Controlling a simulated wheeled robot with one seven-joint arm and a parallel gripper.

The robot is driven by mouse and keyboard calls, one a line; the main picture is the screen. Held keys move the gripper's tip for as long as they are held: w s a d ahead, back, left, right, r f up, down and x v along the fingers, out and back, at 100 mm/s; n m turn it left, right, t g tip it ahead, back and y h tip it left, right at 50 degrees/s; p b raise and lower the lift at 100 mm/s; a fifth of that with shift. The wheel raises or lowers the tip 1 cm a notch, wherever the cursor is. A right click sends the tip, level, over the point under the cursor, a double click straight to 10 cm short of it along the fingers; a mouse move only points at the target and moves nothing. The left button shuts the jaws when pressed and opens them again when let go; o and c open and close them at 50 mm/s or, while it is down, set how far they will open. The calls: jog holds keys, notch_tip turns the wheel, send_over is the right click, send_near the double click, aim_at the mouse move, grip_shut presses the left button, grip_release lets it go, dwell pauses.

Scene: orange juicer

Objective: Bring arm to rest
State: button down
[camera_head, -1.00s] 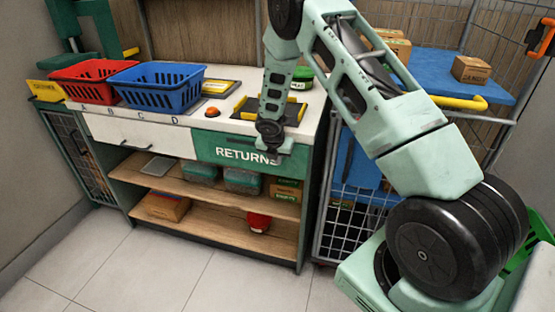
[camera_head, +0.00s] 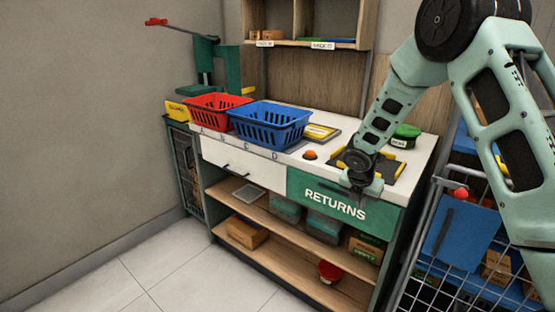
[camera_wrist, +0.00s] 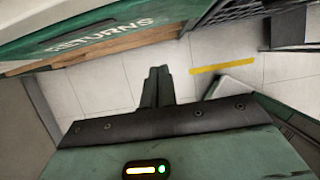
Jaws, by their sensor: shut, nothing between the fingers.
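My arm comes in from the right in the head view, with its wrist near the front edge of the counter (camera_head: 290,150). My gripper (camera_wrist: 158,72) shows in the wrist view with its two fingers together and nothing between them. It points down over the pale tile floor. In the head view the gripper (camera_head: 362,186) is small, in front of the green RETURNS drawer front (camera_head: 335,205). I cannot tell there whether it touches the drawer front.
A red basket (camera_head: 213,110) and a blue basket (camera_head: 268,126) stand on the counter. A red-orange button (camera_head: 310,155) and a green round container (camera_head: 405,135) sit near my forearm. Shelves below hold boxes. A wire cage cart (camera_head: 450,250) stands right. Floor at front left is clear.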

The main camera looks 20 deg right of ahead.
jog(key=s+a+r+m+y, duration=0.1)
jog(key=s+a+r+m, duration=0.4)
jog(key=a, duration=0.5)
jog(key=s+a+r+m+y, duration=0.2)
jog(key=s+a+r+m, duration=0.15)
jog(key=s+a, duration=0.55)
jog(key=s+a+r+m+g, duration=0.1)
jog(key=s+a+m, duration=0.2)
jog(key=s, duration=0.4)
jog(key=s+a+r+m, duration=0.2)
jog(key=s+a+m, duration=0.1)
jog(key=s, duration=0.3)
jog(key=s+a+r+m+g+y, duration=0.1)
jog(key=s+a+r+m, duration=0.1)
jog(key=s, duration=0.5)
jog(key=shift+s+a+m+g, duration=0.3)
jog(key=shift+a+m, duration=0.25)
jog(key=shift+a, duration=0.2)
